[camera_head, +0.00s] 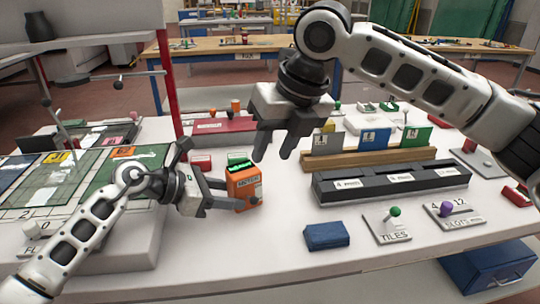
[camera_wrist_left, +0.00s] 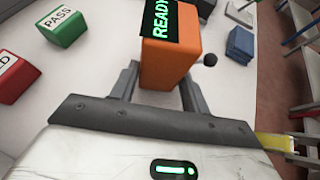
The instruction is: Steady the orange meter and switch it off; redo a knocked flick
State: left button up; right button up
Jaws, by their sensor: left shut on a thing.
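My left gripper (camera_head: 234,195) is shut on the meter low down, one finger on each side; the fingers also show in the left wrist view (camera_wrist_left: 160,88). My right gripper (camera_head: 275,150) hangs above and right of the meter, fingers apart, empty, pointing down.
A blue block (camera_head: 326,236) lies right of the meter. Behind it are a dark slotted rack (camera_head: 390,183) and a wooden card holder (camera_head: 365,158). Switch plates for tiles (camera_head: 387,230) and slots (camera_head: 460,213) sit at front right. Green panels (camera_head: 127,170) lie at left.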

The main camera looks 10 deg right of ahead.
grip_shut()
jog(key=m+g, duration=0.1)
jog(key=m, duration=2.6)
send_over(256, 198)
jog(key=shift+h, duration=0.3)
notch_tip(256, 198, down, 4)
jog(key=shift+f, duration=2.45)
